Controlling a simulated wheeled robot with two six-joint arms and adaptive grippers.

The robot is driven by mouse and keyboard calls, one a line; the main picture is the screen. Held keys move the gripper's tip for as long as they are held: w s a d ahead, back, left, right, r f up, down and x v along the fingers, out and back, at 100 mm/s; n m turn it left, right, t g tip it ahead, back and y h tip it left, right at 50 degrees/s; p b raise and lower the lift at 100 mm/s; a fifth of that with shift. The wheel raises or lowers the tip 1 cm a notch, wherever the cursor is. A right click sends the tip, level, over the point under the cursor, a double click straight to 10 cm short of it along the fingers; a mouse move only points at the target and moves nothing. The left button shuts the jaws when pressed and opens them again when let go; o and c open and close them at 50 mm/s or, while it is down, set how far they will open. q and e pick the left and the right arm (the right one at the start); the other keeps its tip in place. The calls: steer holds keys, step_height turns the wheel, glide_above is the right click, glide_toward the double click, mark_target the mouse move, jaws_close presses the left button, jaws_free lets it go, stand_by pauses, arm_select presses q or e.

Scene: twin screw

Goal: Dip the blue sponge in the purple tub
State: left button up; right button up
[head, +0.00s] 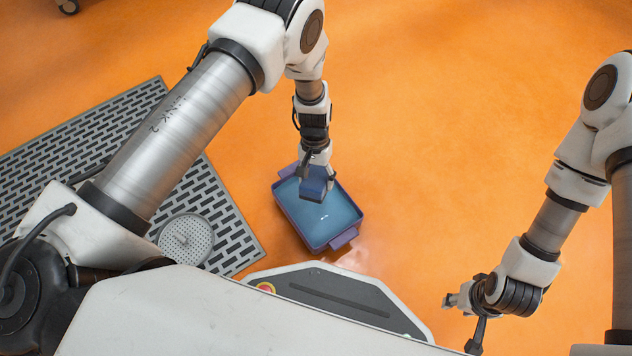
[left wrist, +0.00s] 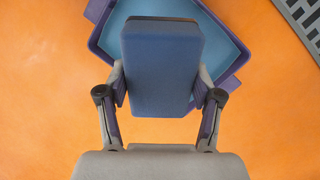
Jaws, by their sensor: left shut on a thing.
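The blue sponge (left wrist: 160,68) is a block held between the fingers of my left gripper (left wrist: 160,88). In the head view the sponge (head: 315,184) shows at the upper end of the purple tub (head: 279,205), over or in the pale blue liquid. I cannot tell whether the sponge touches the liquid. The purple tub also shows behind the sponge in the left wrist view (left wrist: 103,34). My left gripper (head: 316,172) is shut on the sponge and points down. My right gripper (head: 462,322) is far to the lower right, away from the tub; its finger opening is unclear.
A grey slotted mat (head: 228,225) lies on the orange floor to the left. A round perforated drain plate (head: 186,240) sits near its lower edge. The orange floor (head: 450,150) right of the tub is clear.

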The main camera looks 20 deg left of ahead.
arm_select(q)
step_height(320, 180, down, 11)
steer(key=b, duration=0.8)
steer(key=shift+r, duration=0.1)
stand_by(0.7)
step_height(320, 180, up, 8)
steer(key=p, duration=0.6)
steer(key=shift+f+p, duration=0.25)
steer(key=shift+p, duration=0.15)
steer(key=shift+r, duration=0.1)
step_height(320, 180, up, 4)
steer(key=p, duration=0.4)
